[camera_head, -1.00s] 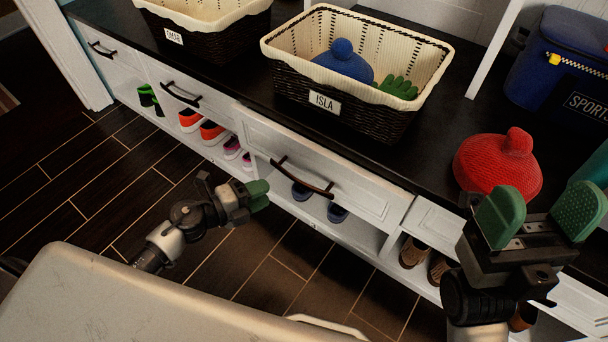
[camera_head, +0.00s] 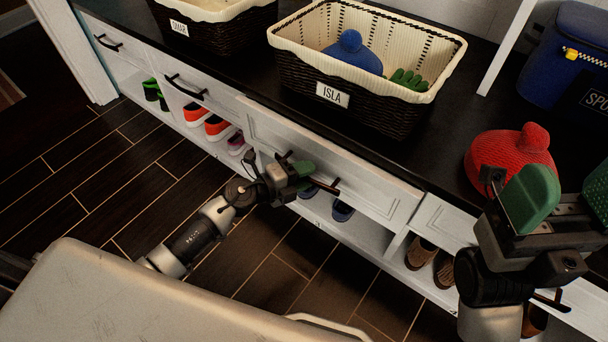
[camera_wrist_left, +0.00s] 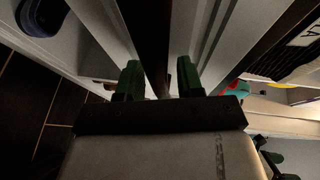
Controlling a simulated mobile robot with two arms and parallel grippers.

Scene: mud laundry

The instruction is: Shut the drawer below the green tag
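No green tag can be made out in either view. The white drawer (camera_head: 375,190) under the ISLA basket has a dark bar handle (camera_head: 325,187) and seems to stand slightly proud of the cabinet. My left gripper (camera_head: 301,178) is at the left part of this handle and hides some of it; contact cannot be told. In the left wrist view its green fingers (camera_wrist_left: 159,78) are apart, with a dark strip showing between them. My right gripper (camera_head: 567,200) is open and empty, raised in front of the counter at the right.
Two more handled drawers (camera_head: 187,88) (camera_head: 107,43) are at the left. Shoes (camera_head: 217,128) stand in the cubbies below. The ISLA basket (camera_head: 333,95), a red knitted hat (camera_head: 505,150) and a blue bag (camera_head: 570,60) are on the black counter.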

